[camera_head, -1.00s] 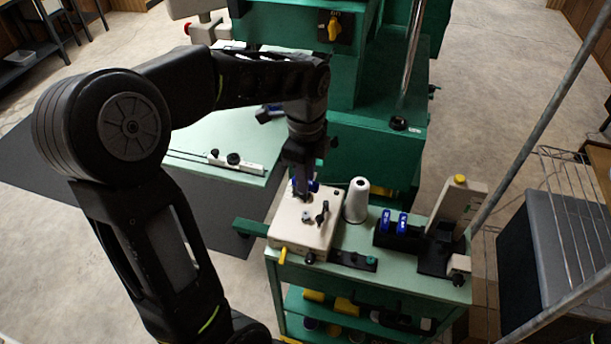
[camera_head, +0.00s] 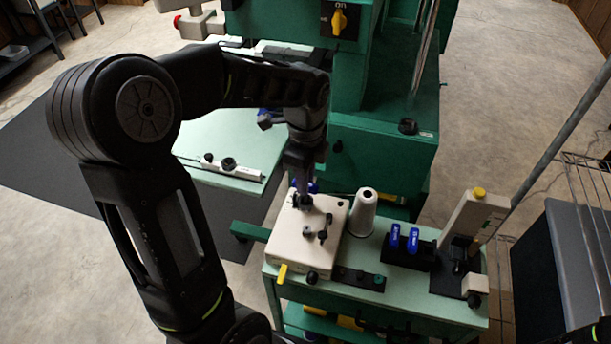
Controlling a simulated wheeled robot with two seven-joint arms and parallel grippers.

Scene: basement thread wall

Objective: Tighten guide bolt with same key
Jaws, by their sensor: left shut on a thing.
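My left gripper (camera_head: 303,188) points down over the far-left part of the cream block (camera_head: 285,252) on the green cart. It is shut on a blue-handled key (camera_head: 312,187), most of which the fingers hide. A dark bolt-like part (camera_head: 304,201) shows just below the fingertips; I cannot tell whether the key is seated on it. Two small posts, one grey (camera_head: 307,232) and one black (camera_head: 323,236), stand on the block's top. My right gripper is not in view.
A white thread cone (camera_head: 363,212) stands right of the block. A cream upright fixture (camera_head: 472,222) with a yellow knob stands at the cart's right. A yellow lever (camera_head: 282,274) sticks out at the block's front. The green machine (camera_head: 375,160) rises behind, and a wire rack is at right.

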